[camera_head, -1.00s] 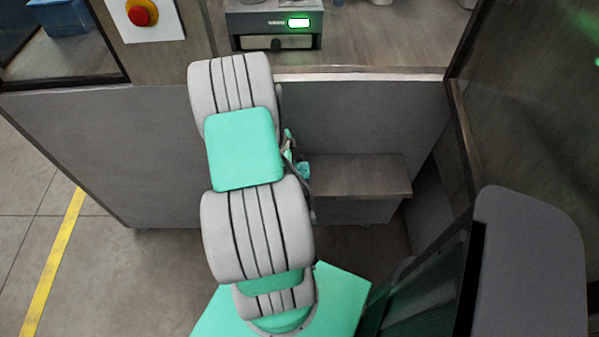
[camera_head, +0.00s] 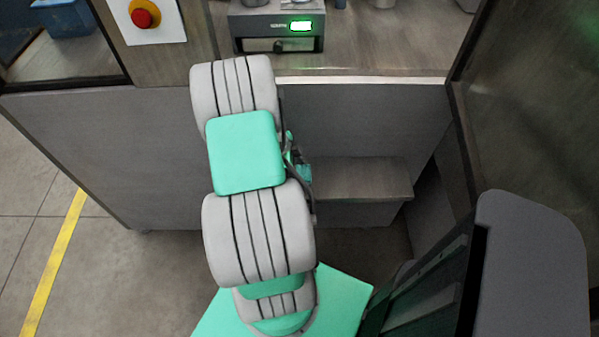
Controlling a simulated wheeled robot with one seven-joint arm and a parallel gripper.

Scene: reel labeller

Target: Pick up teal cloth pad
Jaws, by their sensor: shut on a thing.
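My gripper (camera_head: 297,158) shows only in part, past the right side of my arm's grey and teal links, in front of the low shelf. It is shut on a small teal piece (camera_head: 303,172), which appears to be the teal cloth pad. My arm hides most of the gripper, so the fingertips and the pad's full outline cannot be made out.
A brown shelf (camera_head: 362,180) juts from the grey counter front to the right of the gripper. On the counter above stands a labeller (camera_head: 277,27) with a lit green display. A red button (camera_head: 143,14) is at upper left. Dark panels stand at right.

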